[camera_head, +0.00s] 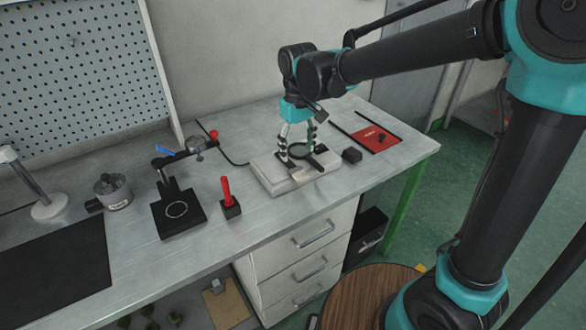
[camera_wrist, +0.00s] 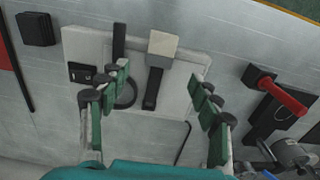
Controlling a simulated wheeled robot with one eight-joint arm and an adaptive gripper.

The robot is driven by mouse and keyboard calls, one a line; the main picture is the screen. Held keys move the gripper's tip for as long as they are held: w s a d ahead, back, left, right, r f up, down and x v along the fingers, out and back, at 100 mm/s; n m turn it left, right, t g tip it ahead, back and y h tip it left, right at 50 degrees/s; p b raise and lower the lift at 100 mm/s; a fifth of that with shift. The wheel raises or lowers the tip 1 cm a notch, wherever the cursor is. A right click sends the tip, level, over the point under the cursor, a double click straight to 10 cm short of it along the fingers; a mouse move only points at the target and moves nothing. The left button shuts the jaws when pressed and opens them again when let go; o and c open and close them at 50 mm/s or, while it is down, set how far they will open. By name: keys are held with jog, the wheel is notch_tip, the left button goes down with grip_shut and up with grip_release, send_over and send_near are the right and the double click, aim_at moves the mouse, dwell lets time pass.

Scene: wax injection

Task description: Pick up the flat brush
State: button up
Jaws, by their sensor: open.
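The flat brush lies on a white board (camera_wrist: 88,43); its pale, squared head (camera_wrist: 163,45) and dark handle (camera_wrist: 152,90) show in the wrist view. In the head view its pale end (camera_head: 301,175) shows at the board's front edge, the rest partly hidden. My gripper (camera_head: 298,153) points down over the board, fingers apart and empty. In the wrist view the fingers (camera_wrist: 159,76) stand either side of the brush and a round black magnifier (camera_wrist: 118,45), whose ring is partly behind the left finger. I cannot tell how high the fingertips are.
A small black block (camera_head: 352,155) and a red mat (camera_head: 376,138) lie right of the board. A red-handled tool in a black stand (camera_head: 231,209), a black clamp stand (camera_head: 178,212) and a metal pot (camera_head: 114,192) stand left. Bare bench lies in front of the board.

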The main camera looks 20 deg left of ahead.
aim_at(297, 170)
jog(key=shift+f, duration=3.45)
jog(key=c, duration=1.2)
jog(key=shift+c, duration=0.2)
jog(key=shift+r, duration=0.15)
